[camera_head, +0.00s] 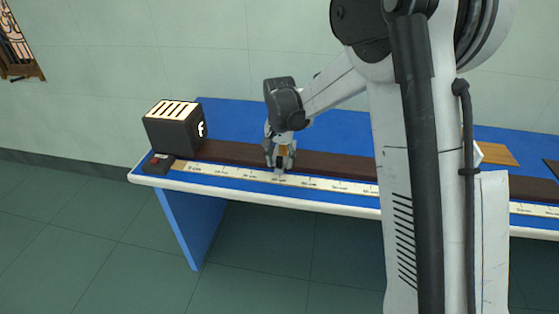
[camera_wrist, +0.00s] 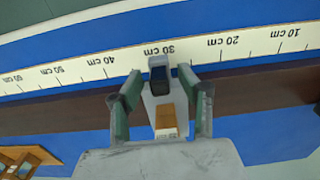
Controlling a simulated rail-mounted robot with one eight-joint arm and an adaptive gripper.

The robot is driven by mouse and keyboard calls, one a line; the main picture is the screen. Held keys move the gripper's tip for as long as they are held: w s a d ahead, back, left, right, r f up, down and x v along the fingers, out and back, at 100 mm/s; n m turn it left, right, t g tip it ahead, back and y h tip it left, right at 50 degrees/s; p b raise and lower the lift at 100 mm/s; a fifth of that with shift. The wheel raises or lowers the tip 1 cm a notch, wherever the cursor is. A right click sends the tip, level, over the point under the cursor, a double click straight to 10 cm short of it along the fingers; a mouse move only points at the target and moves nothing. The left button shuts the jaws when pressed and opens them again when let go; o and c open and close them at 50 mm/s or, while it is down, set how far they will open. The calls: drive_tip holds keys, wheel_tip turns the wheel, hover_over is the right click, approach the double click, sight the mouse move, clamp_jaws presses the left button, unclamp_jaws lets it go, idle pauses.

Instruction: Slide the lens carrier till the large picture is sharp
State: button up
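The dark rail (camera_head: 335,163) runs along the blue bench with a printed centimetre scale (camera_head: 235,173) at its front. My gripper (camera_head: 279,160) is low over the rail, right of the lamp box (camera_head: 173,130), which has glowing slots and a bright "f" on its side. In the wrist view, my gripper (camera_wrist: 161,72) has its fingers apart, one on each side of a small grey and black piece (camera_wrist: 159,78), apparently the lens carrier, near the 30 cm mark. Small gaps show beside it. An orange-brown block (camera_wrist: 166,118) lies between the fingers. No large picture on a screen is visible.
A small dark box with a red part (camera_head: 158,162) sits at the bench's left end. A wooden board (camera_head: 492,153) and a pale edge show right of my arm, which hides the bench's middle right. A wood-framed picture (camera_head: 14,45) hangs at upper left.

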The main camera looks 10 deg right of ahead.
wheel_tip(320, 180, up, 12)
idle(0.7)
drive_tip(key=s+d+r+n+t, duration=0.15)
drive_tip(key=s+r, duration=0.25)
drive_tip(key=s, duration=0.4)
drive_tip(key=s+d+r+t, duration=0.2)
drive_tip(key=s+d+r, duration=0.15)
drive_tip(key=s, duration=0.35)
drive_tip(key=s+d+f+n+t, duration=0.1)
drive_tip(key=s+t, duration=0.1)
drive_tip(key=s, duration=0.6)
drive_tip(key=s+d+f+n+t, duration=0.1)
drive_tip(key=s+d, duration=0.1)
drive_tip(key=s, duration=0.7)
drive_tip(key=shift+f+t, duration=0.35)
